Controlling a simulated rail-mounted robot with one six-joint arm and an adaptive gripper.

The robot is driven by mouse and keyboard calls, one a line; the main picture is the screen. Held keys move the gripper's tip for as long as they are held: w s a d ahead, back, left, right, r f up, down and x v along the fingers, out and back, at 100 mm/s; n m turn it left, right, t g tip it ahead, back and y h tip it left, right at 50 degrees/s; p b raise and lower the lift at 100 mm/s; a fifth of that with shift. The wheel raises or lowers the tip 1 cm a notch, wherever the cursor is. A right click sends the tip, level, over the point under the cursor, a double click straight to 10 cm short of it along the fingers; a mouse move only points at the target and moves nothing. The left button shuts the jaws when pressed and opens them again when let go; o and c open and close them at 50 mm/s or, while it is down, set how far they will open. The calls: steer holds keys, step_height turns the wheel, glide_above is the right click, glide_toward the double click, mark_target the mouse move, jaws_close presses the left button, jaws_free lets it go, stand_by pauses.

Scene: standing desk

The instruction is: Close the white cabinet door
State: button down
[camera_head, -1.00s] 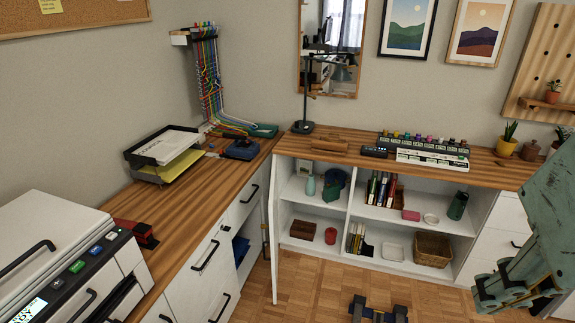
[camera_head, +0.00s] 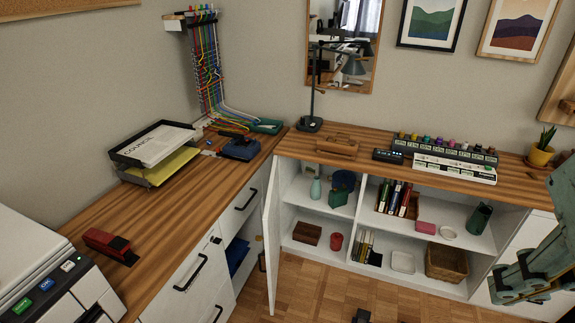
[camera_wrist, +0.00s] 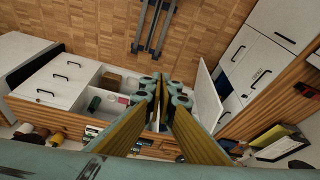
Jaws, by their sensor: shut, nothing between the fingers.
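The white cabinet door (camera_head: 270,245) stands open at the left end of the low white shelf cabinet (camera_head: 405,205). I see it nearly edge-on, jutting out over the floor, with the shelves exposed. In the wrist view the door (camera_wrist: 207,101) is a pale panel to the right of my fingers. My gripper (camera_wrist: 163,82) is shut and empty in the wrist view, and its fingers hide part of the cabinet. I cannot tell how far it is from the door, but no contact shows. In the head view a teal part of my arm is at the right edge.
A second run of white drawers (camera_head: 195,280) with a wooden top meets the cabinet at the left corner, close to the door. Books (camera_head: 392,197), a basket (camera_head: 446,263) and other small things sit on the shelves.

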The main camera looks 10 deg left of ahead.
steer(key=shift+w, duration=0.25)
stand_by(0.4)
steer(key=w+a+r+m+g+p, duration=0.1)
steer(key=w+a+r+m+p, duration=0.2)
steer(key=w, duration=0.7)
steer(key=w+a+r+m+g+p, duration=0.1)
steer(key=w+a+r, duration=0.25)
steer(key=w, duration=0.65)
steer(key=w+a+f+m+h+p, duration=0.1)
steer(key=w+a+f+m+p, duration=0.1)
steer(key=w+a, duration=0.6)
steer(key=w+a+f+m+p, duration=0.1)
steer(key=w+a+m+p, duration=0.15)
steer(key=w+a, duration=0.55)
steer(key=w+a+f+m+g+h+p, duration=0.2)
steer(key=w+a+f+m+p, duration=0.2)
steer(key=w+a+f, duration=1)
steer(key=s+a+f+m+h+p, duration=0.1)
steer(key=a+f+m+p, duration=0.2)
steer(key=a+f, duration=1.5)
steer(key=shift+s+f+m+t, duration=0.3)
steer(key=shift+s+m, duration=0.1)
steer(key=shift+m, duration=0.15)
